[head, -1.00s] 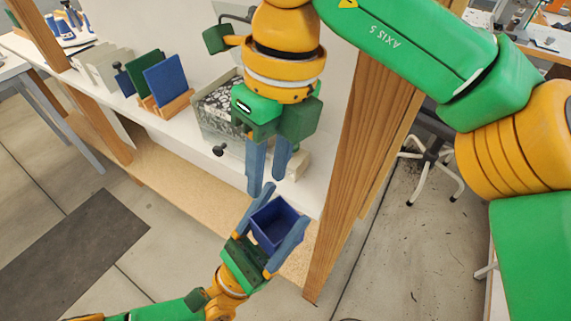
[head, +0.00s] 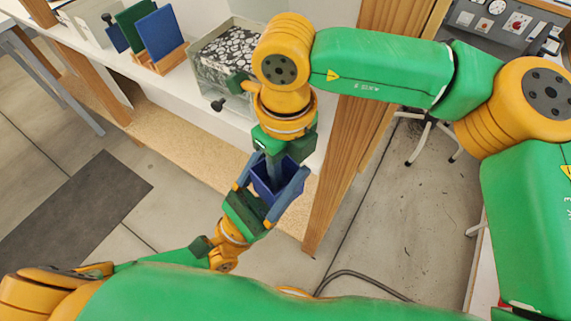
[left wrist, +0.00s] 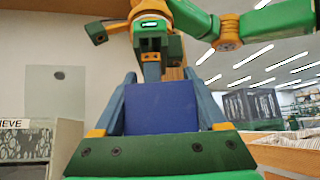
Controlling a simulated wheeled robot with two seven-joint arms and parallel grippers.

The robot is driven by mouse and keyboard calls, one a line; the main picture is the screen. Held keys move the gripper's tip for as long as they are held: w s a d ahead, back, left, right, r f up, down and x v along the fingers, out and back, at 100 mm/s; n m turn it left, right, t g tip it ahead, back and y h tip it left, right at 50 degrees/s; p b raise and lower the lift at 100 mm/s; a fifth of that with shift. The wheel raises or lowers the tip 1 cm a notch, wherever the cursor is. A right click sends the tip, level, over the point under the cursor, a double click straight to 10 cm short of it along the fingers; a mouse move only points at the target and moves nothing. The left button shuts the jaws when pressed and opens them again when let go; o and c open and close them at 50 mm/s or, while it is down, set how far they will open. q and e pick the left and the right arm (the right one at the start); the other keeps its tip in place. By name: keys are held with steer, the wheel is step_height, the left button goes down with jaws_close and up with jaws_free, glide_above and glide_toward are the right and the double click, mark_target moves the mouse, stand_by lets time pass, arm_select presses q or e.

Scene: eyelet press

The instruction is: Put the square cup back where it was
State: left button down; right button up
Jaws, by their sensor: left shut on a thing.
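The square cup (head: 263,183) is dark blue and open at the top. My left gripper (head: 284,165), low in the head view, is shut on it with one finger along each side. In the left wrist view the cup (left wrist: 160,108) sits between the fingers and shows a plain blue wall. My right gripper (head: 275,172) comes down from above with its fingers at the cup's opening. It also shows above the cup in the left wrist view (left wrist: 152,72). Its fingertips are hidden by the cup, so I cannot tell whether it grips a wall.
A clear box with a black-and-white patterned content (head: 228,55) stands on the white shelf. Blue and green panels (head: 161,34) stand in a wooden rack to its left. A wooden post (head: 335,165) rises right of the cup. Open floor lies left.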

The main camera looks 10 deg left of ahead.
arm_select(q)
steer(key=shift+s+r, duration=0.1)
steer(key=shift+r, duration=0.1)
arm_select(e)
jaws_close()
steer(key=shift+f, duration=0.1)
arm_select(q)
jaws_free()
arm_select(e)
steer(key=shift+s, duration=0.15)
